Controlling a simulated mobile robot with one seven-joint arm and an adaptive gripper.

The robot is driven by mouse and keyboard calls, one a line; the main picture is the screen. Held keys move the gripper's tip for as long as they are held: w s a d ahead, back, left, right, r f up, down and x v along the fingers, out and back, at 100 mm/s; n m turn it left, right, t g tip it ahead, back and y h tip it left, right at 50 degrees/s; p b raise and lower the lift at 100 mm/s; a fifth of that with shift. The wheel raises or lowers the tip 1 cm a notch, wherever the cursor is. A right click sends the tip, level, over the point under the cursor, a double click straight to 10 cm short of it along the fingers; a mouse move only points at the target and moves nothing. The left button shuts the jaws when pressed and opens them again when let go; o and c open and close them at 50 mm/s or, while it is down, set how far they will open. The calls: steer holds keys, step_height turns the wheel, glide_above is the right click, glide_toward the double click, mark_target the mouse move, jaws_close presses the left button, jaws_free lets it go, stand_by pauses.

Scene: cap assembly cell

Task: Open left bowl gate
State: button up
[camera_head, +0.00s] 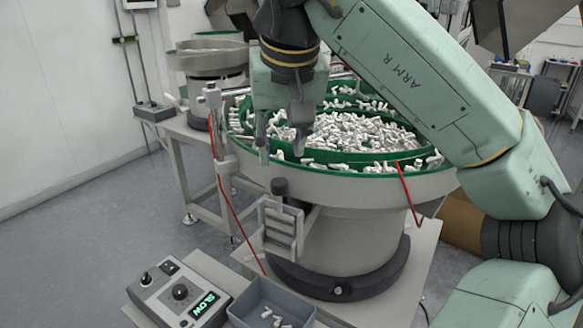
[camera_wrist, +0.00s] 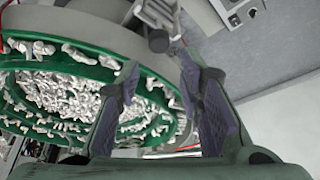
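The left bowl (camera_head: 350,186) is a large round feeder with a green inner track, full of small white parts. A metal gate (camera_head: 282,228) with a dark round knob (camera_head: 279,186) on top stands at its front left wall. I cannot tell whether the gate is open or closed. My gripper (camera_head: 281,152) is above the bowl's front left rim, above the knob, with its fingers apart and nothing between them. In the wrist view my gripper (camera_wrist: 158,62) shows two spread fingers, with the dark knob (camera_wrist: 158,40) just beyond the tips, apart from them. The bowl (camera_wrist: 95,28) fills the left there.
A control box (camera_head: 180,292) reading "SLOW" and a grey bin (camera_head: 268,305) with a few white parts sit on the table at the front. A metal post (camera_head: 215,120) with a red cable stands left of the bowl. Another feeder (camera_head: 207,58) stands behind. Open floor lies left.

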mark_target(279, 181)
steer(key=p+x, duration=0.1)
steer(key=x, duration=0.9)
steer(key=shift+f+p, duration=0.3)
steer(key=shift+f, duration=0.05)
steer(key=shift+c, duration=0.3)
jaws_close()
